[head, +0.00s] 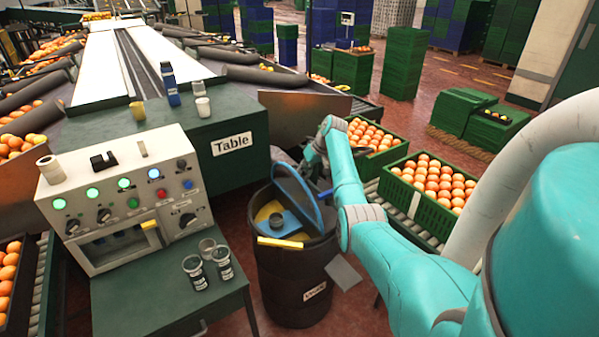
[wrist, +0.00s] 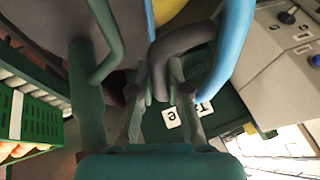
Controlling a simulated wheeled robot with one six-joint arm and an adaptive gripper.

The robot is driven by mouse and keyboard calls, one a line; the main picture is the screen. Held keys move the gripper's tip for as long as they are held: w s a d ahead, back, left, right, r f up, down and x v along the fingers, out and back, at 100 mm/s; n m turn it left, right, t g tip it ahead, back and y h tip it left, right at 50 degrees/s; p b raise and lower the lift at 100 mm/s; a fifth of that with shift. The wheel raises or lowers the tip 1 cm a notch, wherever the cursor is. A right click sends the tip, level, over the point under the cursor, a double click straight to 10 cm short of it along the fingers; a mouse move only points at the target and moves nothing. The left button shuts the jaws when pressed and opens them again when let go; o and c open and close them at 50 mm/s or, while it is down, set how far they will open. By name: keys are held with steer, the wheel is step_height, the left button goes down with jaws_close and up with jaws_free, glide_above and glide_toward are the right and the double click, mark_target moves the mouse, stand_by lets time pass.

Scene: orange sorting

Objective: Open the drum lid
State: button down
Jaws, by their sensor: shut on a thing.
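The dark drum (head: 296,285) stands on the floor between the control-panel table and the orange crates. Its blue-rimmed lid (head: 292,190) is raised and tilted steeply above the opening, so part of the inside shows. The lid's blue rim also shows in the wrist view (wrist: 232,50). In the wrist view my gripper (wrist: 160,88) is shut on the dark curved lid handle (wrist: 178,44). In the head view my gripper is at the far right side of the lid, largely hidden by the lid and my arm.
Yellow and blue items show inside the drum. The control panel (head: 125,195) with jars (head: 208,263) stands left of the drum. The green table (head: 215,140) is behind it. Green orange crates (head: 430,215) on rollers are close to my arm's right.

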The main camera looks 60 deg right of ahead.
steer(key=shift+s+a+f, duration=0.15)
steer(key=shift+f, duration=0.3)
steer(key=c, duration=1.1)
jaws_free()
steer(key=shift+c, duration=0.2)
steer(key=shift+r, duration=0.7)
step_height(320, 180, up, 9)
